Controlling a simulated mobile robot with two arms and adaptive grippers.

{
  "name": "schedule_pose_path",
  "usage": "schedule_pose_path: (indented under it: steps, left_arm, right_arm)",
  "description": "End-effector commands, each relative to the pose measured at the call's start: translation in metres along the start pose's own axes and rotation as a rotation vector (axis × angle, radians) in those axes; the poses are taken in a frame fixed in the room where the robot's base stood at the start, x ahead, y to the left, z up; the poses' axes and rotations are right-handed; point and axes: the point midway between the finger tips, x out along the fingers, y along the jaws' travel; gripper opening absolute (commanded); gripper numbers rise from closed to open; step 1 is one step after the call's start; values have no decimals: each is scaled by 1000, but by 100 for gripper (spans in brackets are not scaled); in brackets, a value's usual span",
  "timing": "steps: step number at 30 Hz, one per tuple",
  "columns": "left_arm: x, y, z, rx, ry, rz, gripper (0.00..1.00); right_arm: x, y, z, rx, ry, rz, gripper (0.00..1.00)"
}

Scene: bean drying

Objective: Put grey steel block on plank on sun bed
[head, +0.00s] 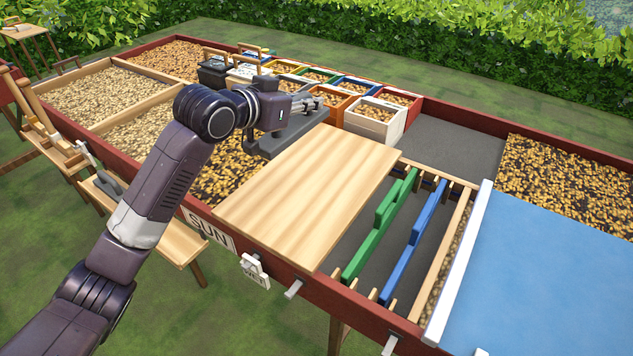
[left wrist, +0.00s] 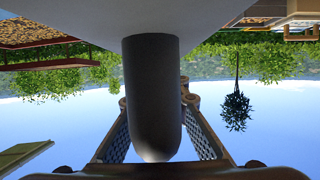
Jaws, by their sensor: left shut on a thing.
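My left gripper (head: 303,104) is shut on the grey steel block (head: 282,142). In the head view the block is a flat grey slab below the fingers, beside the far left edge of the plank. Whether it touches anything below is hard to tell. In the left wrist view the fingers close around a rounded grey post (left wrist: 152,95) joined to a flat grey surface. The pale wooden plank (head: 315,190) lies across the sun bed (head: 285,262), a red-framed bed with a SUN sign, and its top is bare. My right gripper is not in view.
Small coloured bean boxes, including a white one (head: 374,120), stand behind the plank. Right of it are a green bar (head: 378,230) and a blue bar (head: 413,240) in a slatted rack, then a blue cover (head: 550,270). Beans fill other compartments. A wooden bench (head: 175,240) stands in front.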

Motion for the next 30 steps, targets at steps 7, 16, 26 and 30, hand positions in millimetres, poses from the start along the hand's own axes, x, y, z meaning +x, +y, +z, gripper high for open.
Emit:
schedule_pose_path:
  steps: [7,16,26,30]
  left_arm:
    - [12,2,-24,-11,6,-31,0]
    - [33,3,31,-16,2,-31,0]
    - [58,2,99,-15,4,-31,0]
    - [64,2,113,-13,7,-31,0]
  right_arm:
    - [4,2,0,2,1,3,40]
    - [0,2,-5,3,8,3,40]
    - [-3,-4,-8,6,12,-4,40]
    - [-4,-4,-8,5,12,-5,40]
